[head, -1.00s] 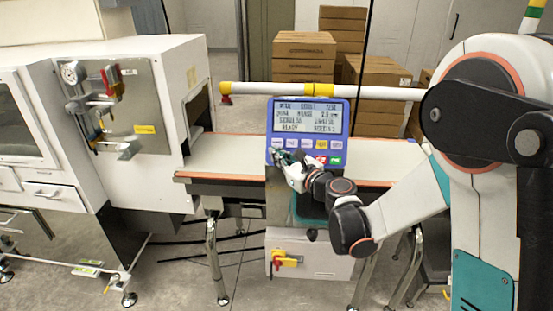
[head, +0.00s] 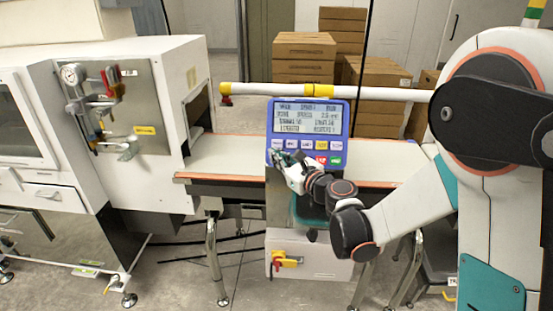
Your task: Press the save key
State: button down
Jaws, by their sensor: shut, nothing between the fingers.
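The blue control panel (head: 340,120) faces me at the belt, with a lit screen (head: 307,117) of text lines too small to read. Below the screen is a row of small keys: pale ones (head: 291,143) at the left, a yellow one (head: 321,145) and a white one at the right. A red key (head: 321,160) and a green key (head: 335,160) sit lower right. The key labels are too small to read, so I cannot tell which is save. My gripper (head: 280,155) is shut and empty at the panel's lower left, hiding that corner. I cannot tell whether its tips touch a key.
The conveyor belt (head: 230,155) runs behind the panel. A white-and-yellow rail (head: 395,93) crosses above it. A white machine (head: 165,75) with clamps stands at left. Stacked cartons (head: 380,75) stand behind. A red-and-yellow switch (head: 287,260) is on the lower cabinet.

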jog(key=shift+s+r, duration=0.1)
jog(key=shift+s, duration=0.05)
jog(key=shift+s+r+p, duration=0.2)
jog(key=shift+s+r, duration=0.15)
jog(key=shift+s, duration=0.35)
jog(key=shift+s+r+p, duration=0.15)
jog(key=shift+s+r, duration=0.2)
jog(key=shift+s, duration=0.35)
jog(key=shift+s+r+p, duration=0.2)
jog(key=shift+s+r, duration=0.15)
jog(key=shift+s, duration=0.35)
jog(key=s+r+p, duration=0.1)
jog(key=s+r, duration=0.1)
jog(key=s, duration=0.3)
jog(key=shift+s+a+r, duration=0.15)
jog(key=shift+s+r, duration=0.05)
jog(key=shift+r, duration=0.15)
